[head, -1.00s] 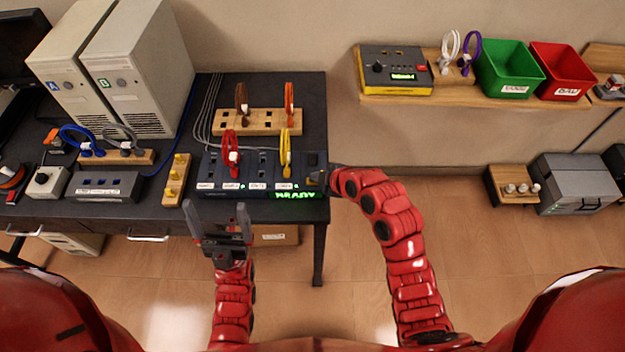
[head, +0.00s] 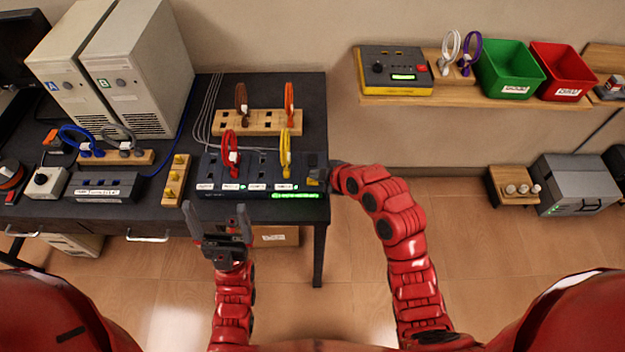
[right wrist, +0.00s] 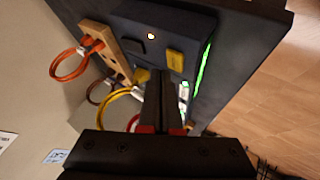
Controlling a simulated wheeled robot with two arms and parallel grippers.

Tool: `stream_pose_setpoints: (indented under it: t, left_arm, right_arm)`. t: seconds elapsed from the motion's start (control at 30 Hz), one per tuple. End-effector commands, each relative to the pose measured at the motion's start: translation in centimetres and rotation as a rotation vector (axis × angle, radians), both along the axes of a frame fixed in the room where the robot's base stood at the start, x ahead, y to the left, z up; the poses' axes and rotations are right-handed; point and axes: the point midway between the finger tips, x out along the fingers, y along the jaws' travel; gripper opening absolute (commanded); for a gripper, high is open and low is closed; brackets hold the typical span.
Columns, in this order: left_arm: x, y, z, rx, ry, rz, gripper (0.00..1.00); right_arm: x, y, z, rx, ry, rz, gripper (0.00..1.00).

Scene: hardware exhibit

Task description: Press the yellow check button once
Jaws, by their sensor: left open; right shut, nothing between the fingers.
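The yellow check button (head: 312,181) is at the right end of the dark blue panel (head: 208,168). In the right wrist view the button (right wrist: 175,60) shows as a yellow square, with a small lit lamp (right wrist: 151,36) near it. My right gripper (head: 324,176) is shut and empty at the panel's right end. Its closed fingertips (right wrist: 160,76) appear just beside the button in the right wrist view; I cannot tell whether they touch it. My left gripper (head: 219,214) is open and empty in front of the panel. The panel's green display (head: 296,195) is lit, its text unreadable.
Red (head: 230,155) and yellow (head: 285,155) cable loops stand in the panel. A wooden block (head: 258,123) with brown and orange loops is behind. A wooden strip (head: 175,182) stands to the left.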

Motion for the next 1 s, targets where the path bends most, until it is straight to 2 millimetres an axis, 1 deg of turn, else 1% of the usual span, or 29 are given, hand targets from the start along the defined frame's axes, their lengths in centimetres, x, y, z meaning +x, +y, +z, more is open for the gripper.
stream_pose_setpoints:
  t: [0.3, 0.37, 0.7, 0.8, 1.0]
  left_arm:
    - [0.0, 0.0, 0.1, 0.0, 0.0, 0.0, 0.94]
    - [0.0, 0.0, 0.2, 0.0, 0.0, 0.0, 0.94]
    - [0.0, 0.0, 0.7, 0.0, 0.0, 0.0, 0.94]
    - [0.0, 0.0, 0.8, 0.0, 0.0, 0.0, 0.94]
    - [0.0, 0.0, 0.8, 0.0, 0.0, 0.0, 0.94]
  right_arm:
    - [0.0, 0.0, 0.3, 0.001, -0.002, -0.001, 0.0]
    - [0.1, 0.0, 0.7, 0.002, -0.003, -0.001, 0.0]
    - [0.1, 0.0, 4.1, 0.003, -0.004, -0.001, 0.0]
    - [0.0, 0.0, 4.8, 0.002, -0.004, -0.001, 0.0]
    - [0.0, 0.0, 5.0, 0.001, -0.001, -0.001, 0.0]
